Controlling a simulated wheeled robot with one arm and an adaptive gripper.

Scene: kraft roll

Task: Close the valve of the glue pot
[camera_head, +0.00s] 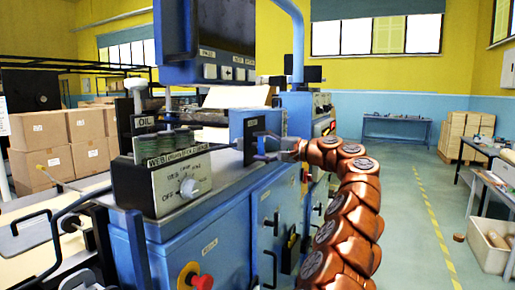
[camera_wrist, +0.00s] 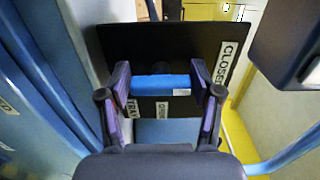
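My gripper (camera_head: 265,145) is at the blue machine's upper front, by a dark panel (camera_head: 246,123). In the wrist view my gripper (camera_wrist: 162,80) has its two fingers wide apart. A blue bar-shaped handle (camera_wrist: 162,82) lies crosswise between them. I cannot tell if the fingers touch its ends. Behind it is a black plate (camera_wrist: 150,42) with a "CLOSED" label (camera_wrist: 226,63) on its right side. The glue pot itself cannot be made out clearly.
A control box with a dial (camera_head: 189,187) stands left of my gripper on the blue machine (camera_head: 225,240). A monitor housing (camera_head: 205,40) hangs above. Cardboard boxes (camera_head: 60,145) are stacked at left. The floor aisle (camera_head: 405,200) at right is clear.

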